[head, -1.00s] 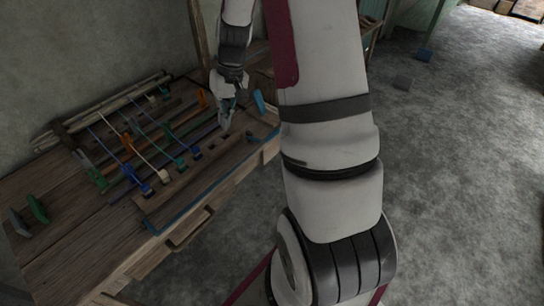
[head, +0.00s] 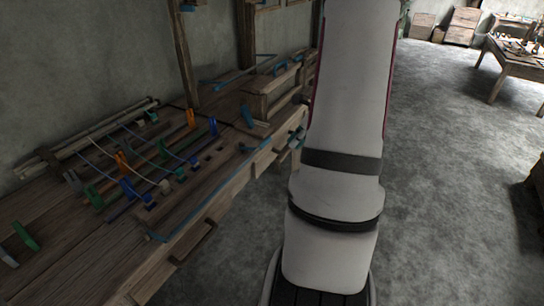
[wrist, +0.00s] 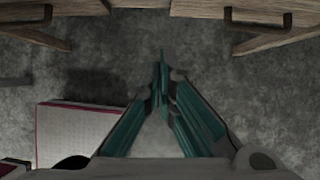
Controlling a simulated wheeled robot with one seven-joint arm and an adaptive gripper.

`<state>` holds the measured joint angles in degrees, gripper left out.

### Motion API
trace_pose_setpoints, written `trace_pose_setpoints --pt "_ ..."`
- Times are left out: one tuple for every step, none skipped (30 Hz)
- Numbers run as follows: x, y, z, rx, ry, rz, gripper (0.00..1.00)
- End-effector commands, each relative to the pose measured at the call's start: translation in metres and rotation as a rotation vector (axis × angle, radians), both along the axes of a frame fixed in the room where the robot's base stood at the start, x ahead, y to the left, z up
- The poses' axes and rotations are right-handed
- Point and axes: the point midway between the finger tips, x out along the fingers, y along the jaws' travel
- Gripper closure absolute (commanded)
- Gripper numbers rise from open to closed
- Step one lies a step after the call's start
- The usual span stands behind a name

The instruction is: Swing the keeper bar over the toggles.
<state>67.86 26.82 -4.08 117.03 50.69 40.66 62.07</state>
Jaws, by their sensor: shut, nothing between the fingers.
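The loom frame lies on the wooden bench at the left of the head view. Small coloured uprights that look like the toggles stand on it, among them an orange one (head: 122,160), a blue one (head: 213,126) and a green one (head: 95,197). Pale cords run across the frame between them. Several bars lie there, and I cannot tell which is the keeper bar. My gripper (wrist: 164,76) is shut and empty in the wrist view, over bare floor and apart from the loom. It is outside the head view.
In the wrist view, two wooden fronts with dark handles (wrist: 258,18) edge the top, with grey floor (wrist: 235,80) below. In the head view, a raised wooden stand (head: 275,88) is behind the loom, and a table (head: 520,67) stands far right.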

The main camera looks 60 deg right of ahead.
Motion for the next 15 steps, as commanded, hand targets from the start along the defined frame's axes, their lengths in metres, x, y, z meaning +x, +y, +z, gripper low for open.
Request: trace_pose_setpoints --pt "-0.0014 -0.0014 -0.0004 0.005 -0.002 -0.017 1.00" --pt "-0.0019 -0.0020 -0.0003 0.008 -0.002 -0.023 1.00" --pt "-0.0022 -0.0022 -0.0002 0.009 -0.003 -0.027 1.00" --pt "-0.0022 -0.0022 -0.0001 0.009 -0.003 -0.028 1.00" --pt "-0.0022 -0.0021 0.0000 0.010 -0.002 -0.027 1.00" --pt "-0.0021 -0.0020 0.0001 0.009 -0.002 -0.026 1.00" --pt "-0.0021 -0.0020 0.0000 0.009 -0.002 -0.026 1.00" --pt "-0.0021 -0.0019 0.0000 0.009 -0.002 -0.025 1.00" --pt "-0.0020 -0.0019 0.0000 0.008 -0.002 -0.024 1.00" --pt "-0.0020 -0.0018 0.0000 0.008 -0.002 -0.024 1.00" --pt "-0.0018 -0.0018 -0.0004 0.009 -0.002 -0.024 1.00" --pt "-0.0013 -0.0016 -0.0014 0.009 -0.002 -0.023 1.00" --pt "-0.0006 -0.0015 -0.0026 0.009 -0.002 -0.022 1.00" --pt "0.0004 -0.0013 -0.0043 0.009 -0.002 -0.022 1.00" --pt "0.0020 -0.0012 -0.0073 0.009 -0.002 -0.022 1.00"
